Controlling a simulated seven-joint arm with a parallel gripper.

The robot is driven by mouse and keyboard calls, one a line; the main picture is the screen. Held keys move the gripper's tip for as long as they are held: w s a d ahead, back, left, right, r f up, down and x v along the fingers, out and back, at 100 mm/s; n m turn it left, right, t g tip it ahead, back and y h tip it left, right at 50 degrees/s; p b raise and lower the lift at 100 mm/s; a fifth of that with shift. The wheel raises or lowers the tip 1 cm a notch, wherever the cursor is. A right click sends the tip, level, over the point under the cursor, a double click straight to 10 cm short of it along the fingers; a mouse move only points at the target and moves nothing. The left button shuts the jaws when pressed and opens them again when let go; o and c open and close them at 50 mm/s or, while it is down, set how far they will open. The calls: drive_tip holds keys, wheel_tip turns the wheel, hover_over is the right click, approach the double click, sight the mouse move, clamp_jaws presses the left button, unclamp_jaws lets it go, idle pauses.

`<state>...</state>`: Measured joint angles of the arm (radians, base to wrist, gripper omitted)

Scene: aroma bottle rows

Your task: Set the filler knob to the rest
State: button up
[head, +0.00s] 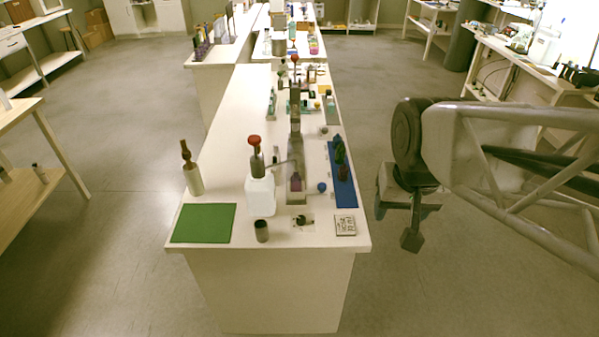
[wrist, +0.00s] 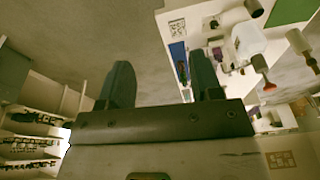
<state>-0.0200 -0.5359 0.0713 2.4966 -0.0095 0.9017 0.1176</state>
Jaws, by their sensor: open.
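A grey upright stand that looks like the filler (head: 296,150) stands near the front of the long white bench, with a purple piece low in it. A blue ball knob (head: 322,187) shows at its lower right. I cannot tell for certain that this is the filler knob, or which position is its rest. A white bottle (head: 260,195) with a red-topped dark neck (head: 254,141) stands left of the stand; the bottle also shows in the wrist view (wrist: 245,40). My gripper (head: 398,222) is open and empty, right of the bench and apart from everything. Its two fingers (wrist: 161,82) are spread in the wrist view.
A green mat (head: 204,223), a dark cup (head: 261,231) and a printed white tile (head: 345,225) lie along the front edge. A blue tray (head: 342,175) with dark items lies right of the stand. More items crowd the bench behind. The floor beside the bench is clear.

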drive_tip(key=w+a+f+m, duration=0.2)
drive_tip(key=w+a+f, duration=0.15)
drive_tip(key=w, duration=0.55)
drive_tip(key=m+g, duration=0.2)
drive_tip(key=m, duration=0.3)
approach(301, 218)
drive_tip(key=shift+s+d+f, duration=0.15)
drive_tip(key=shift+d+f, duration=0.1)
drive_tip(key=shift+w+a+f, duration=0.2)
drive_tip(key=shift+a+f, duration=0.05)
drive_tip(key=shift+f, duration=0.25)
drive_tip(key=shift+f, duration=0.1)
drive_tip(key=shift+f, duration=3.8)
drive_tip(key=shift+c, duration=0.2)
